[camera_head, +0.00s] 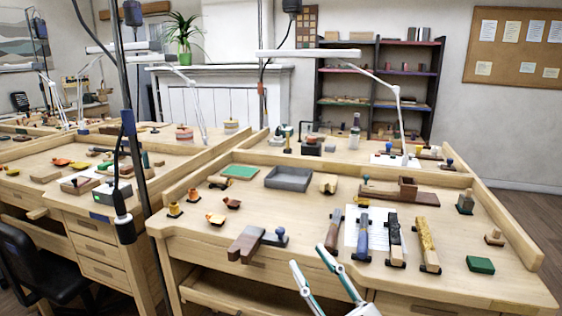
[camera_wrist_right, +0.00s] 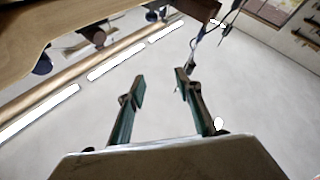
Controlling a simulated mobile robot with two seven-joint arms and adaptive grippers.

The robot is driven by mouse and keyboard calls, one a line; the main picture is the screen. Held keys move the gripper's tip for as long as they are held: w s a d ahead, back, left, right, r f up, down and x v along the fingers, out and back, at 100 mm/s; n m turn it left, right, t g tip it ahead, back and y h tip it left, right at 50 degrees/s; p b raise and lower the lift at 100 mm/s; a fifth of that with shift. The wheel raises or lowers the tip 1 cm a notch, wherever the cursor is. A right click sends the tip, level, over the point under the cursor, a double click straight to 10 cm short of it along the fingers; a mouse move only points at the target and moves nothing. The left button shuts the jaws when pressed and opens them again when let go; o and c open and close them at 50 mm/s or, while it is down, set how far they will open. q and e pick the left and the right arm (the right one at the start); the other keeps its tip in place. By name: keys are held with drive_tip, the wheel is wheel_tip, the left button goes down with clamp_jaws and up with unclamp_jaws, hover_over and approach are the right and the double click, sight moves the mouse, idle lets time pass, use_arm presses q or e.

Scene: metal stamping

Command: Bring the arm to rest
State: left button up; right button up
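My right gripper (camera_head: 310,272) shows at the bottom of the head view, in front of the near edge of the wooden workbench (camera_head: 400,284). Its two fingers stand apart with nothing between them. The right wrist view shows the same open, empty fingers (camera_wrist_right: 158,90) against a pale background. My left gripper does not show in either view.
The bench carries several hammers and files on stands, a paper sheet (camera_head: 376,232), a grey tray (camera_head: 289,179), a green block (camera_head: 480,265) and a wooden bench pin (camera_head: 246,243) jutting over the front edge. A black chair (camera_head: 38,268) stands at left.

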drive_tip(key=d+f+m+g+h, duration=0.1)
drive_tip(key=d+f+m+h, duration=0.35)
drive_tip(key=f, duration=0.75)
drive_tip(key=s+d+f+g+h, duration=0.2)
drive_tip(key=s+f, duration=0.4)
drive_tip(key=f, duration=0.3)
drive_tip(key=s+d+f+m+g+h, duration=0.1)
drive_tip(key=s+d+f+g+h, duration=0.1)
drive_tip(key=s+f, duration=0.5)
drive_tip(key=s+d+f+m+g+h+p, duration=0.1)
drive_tip(key=s+d+f+g+h, duration=0.1)
drive_tip(key=s+d+f+g, duration=0.2)
wheel_tip(320, 180, down, 8)
drive_tip(key=s+d, duration=0.1)
drive_tip(key=s, duration=0.2)
drive_tip(key=shift+d+f, duration=0.25)
drive_tip(key=shift+d, duration=0.05)
